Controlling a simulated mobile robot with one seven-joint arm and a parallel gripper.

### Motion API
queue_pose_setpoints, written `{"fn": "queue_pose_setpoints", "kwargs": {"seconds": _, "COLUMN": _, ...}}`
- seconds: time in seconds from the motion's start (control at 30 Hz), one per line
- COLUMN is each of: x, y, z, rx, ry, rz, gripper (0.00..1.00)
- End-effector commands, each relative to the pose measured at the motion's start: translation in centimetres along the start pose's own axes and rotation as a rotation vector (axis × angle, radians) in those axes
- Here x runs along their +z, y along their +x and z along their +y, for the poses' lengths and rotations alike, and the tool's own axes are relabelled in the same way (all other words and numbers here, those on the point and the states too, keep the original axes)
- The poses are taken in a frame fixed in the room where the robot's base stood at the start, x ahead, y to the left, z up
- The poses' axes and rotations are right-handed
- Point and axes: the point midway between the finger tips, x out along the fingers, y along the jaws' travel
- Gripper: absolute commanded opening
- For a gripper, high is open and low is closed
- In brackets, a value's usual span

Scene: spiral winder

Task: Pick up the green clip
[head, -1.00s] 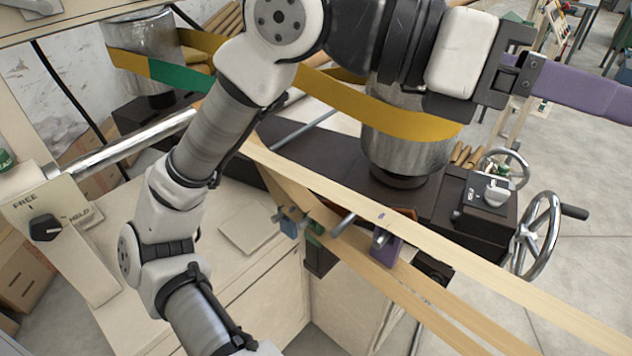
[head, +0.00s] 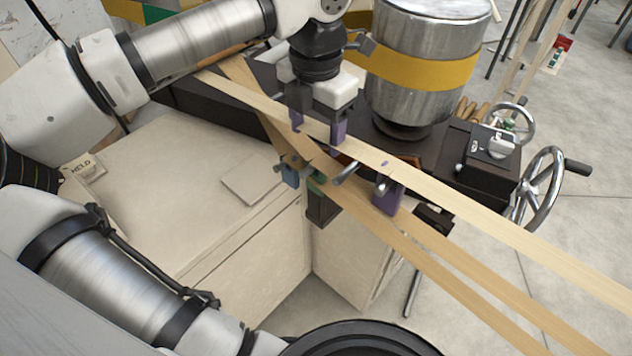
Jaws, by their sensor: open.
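The green clip (head: 317,182) is small and partly hidden among the wooden strips, near the front edge of the dark machine bed. I cannot tell whether a finger touches that strip.
Long pale wooden strips (head: 480,222) cross the scene to the lower right. A metal drum with a yellow band (head: 425,70) stands just right of my gripper. A handwheel (head: 541,190) is farther right. The pale cabinet top (head: 165,170) at left is mostly clear.

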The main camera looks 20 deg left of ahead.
Motion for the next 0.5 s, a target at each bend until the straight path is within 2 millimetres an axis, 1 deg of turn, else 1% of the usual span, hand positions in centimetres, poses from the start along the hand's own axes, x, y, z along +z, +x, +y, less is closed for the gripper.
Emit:
{"fn": "queue_pose_setpoints", "kwargs": {"seconds": 0.03, "x": 0.0, "y": 1.7, "z": 0.0, "rx": -0.001, "ry": 0.0, "rz": 0.0, "gripper": 0.64}}
{"fn": "queue_pose_setpoints", "kwargs": {"seconds": 0.1, "x": 0.0, "y": 2.7, "z": 0.0, "rx": 0.0, "ry": 0.0, "rz": -0.001, "gripper": 0.64}}
{"fn": "queue_pose_setpoints", "kwargs": {"seconds": 0.33, "x": 0.1, "y": 4.0, "z": 0.0, "rx": -0.001, "ry": 0.002, "rz": -0.001, "gripper": 0.64}}
{"fn": "queue_pose_setpoints", "kwargs": {"seconds": 0.5, "x": 0.2, "y": 6.7, "z": 0.2, "rx": -0.003, "ry": 0.002, "rz": -0.002, "gripper": 0.64}}
